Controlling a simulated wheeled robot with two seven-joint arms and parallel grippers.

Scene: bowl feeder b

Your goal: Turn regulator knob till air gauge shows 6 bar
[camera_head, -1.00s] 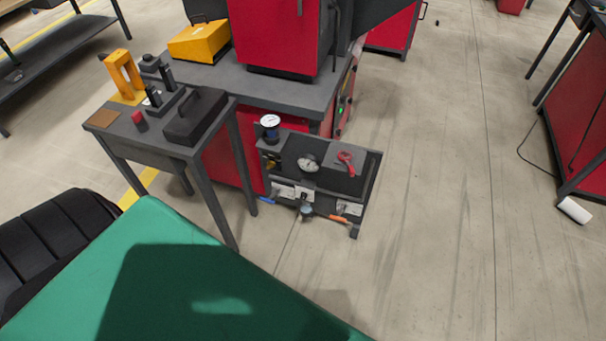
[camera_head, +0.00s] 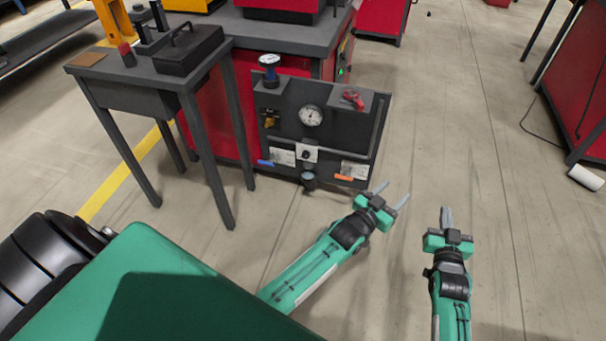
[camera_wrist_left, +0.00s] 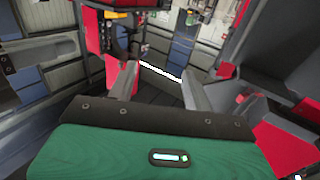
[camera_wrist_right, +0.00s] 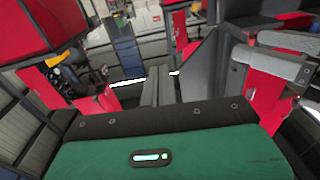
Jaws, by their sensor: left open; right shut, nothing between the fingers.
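The dark air panel (camera_head: 345,128) stands low on the floor beside the red machine. A round gauge (camera_head: 311,116) with a white face sits in its middle; the reading is too small to make out. Below the gauge, a small dark knob (camera_head: 306,154) sits on a white plate; I cannot tell for certain that it is the regulator knob. My left gripper (camera_head: 393,194) is open and empty, to the lower right of the panel and apart from it. My right gripper (camera_head: 446,214) is shut and empty, further right over the floor.
A red handle (camera_head: 353,97) and a round device with a pale top (camera_head: 269,70) sit on the panel's upper part. Blue (camera_head: 265,163) and orange (camera_head: 343,178) levers stick out low down. A dark table (camera_head: 150,82) stands to the left.

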